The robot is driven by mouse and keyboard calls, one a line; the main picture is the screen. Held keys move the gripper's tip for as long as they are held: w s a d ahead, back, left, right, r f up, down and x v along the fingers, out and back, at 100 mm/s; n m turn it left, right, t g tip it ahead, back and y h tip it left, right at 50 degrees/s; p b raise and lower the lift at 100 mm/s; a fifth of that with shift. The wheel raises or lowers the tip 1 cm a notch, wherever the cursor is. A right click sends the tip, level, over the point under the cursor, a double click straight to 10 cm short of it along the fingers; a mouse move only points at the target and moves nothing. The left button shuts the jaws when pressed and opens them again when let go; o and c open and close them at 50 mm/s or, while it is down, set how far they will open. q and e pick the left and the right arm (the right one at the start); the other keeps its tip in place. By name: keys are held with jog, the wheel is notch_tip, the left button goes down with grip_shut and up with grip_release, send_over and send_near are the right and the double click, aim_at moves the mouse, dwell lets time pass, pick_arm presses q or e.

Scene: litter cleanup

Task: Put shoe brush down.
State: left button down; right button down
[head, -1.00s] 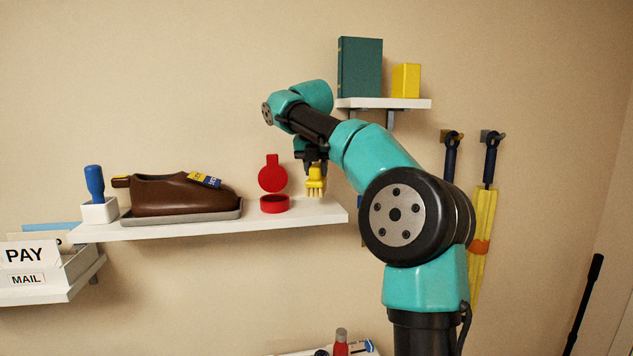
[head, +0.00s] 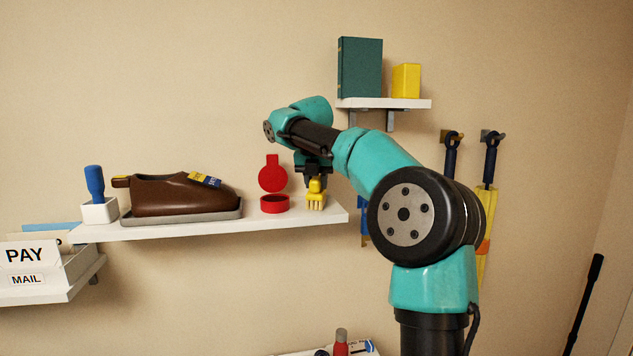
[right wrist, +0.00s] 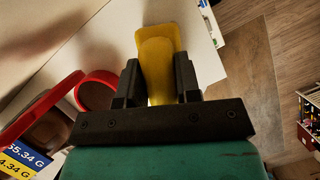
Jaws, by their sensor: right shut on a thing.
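The yellow shoe brush (head: 316,198) is upright, bristles down, at the right end of the white shelf (head: 180,228). Its bristles look to be at the shelf surface; I cannot tell for sure that they touch. My right gripper (head: 315,179) points down from above and is shut on the brush. In the right wrist view the brush (right wrist: 158,62) lies between the two dark fingers of the gripper (right wrist: 158,82). My left gripper is not in view.
A red round tin (head: 275,204) with its lid up stands just left of the brush. A brown shoe (head: 180,195) on a grey tray (head: 215,215) and a blue-handled tool (head: 95,183) in a white holder are farther left. The shelf ends close right of the brush.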

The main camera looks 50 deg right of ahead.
jog(key=shift+f, duration=0.15)
jog(key=c, duration=0.8)
grip_release()
jog(key=v, duration=1.2)
